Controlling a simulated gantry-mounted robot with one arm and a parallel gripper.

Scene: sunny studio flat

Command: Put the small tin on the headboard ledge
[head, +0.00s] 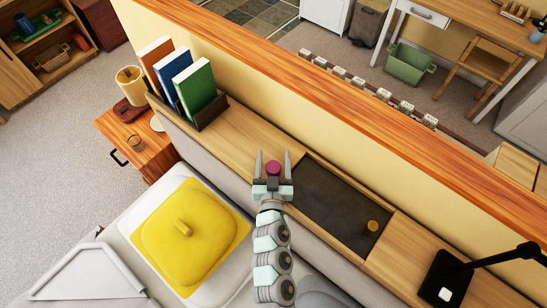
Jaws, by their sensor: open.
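A small round maroon thing (273,168), which looks like the small tin, is at the pale wooden headboard ledge (262,134). My gripper (273,157) is open, with one finger on each side of it. A gap shows between the fingers and its sides. I cannot tell whether it rests on the ledge or sits a little above it. My gripper hides the near side of the thing and the ledge edge beneath. A dark sunken panel (325,200) lies in the ledge just to the right.
A small brass-coloured cylinder (373,226) stands on the dark panel. Books in a holder (210,113) stand on the ledge at left, a black lamp (447,280) at right. A raised orange-wood rail (300,75) runs behind.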

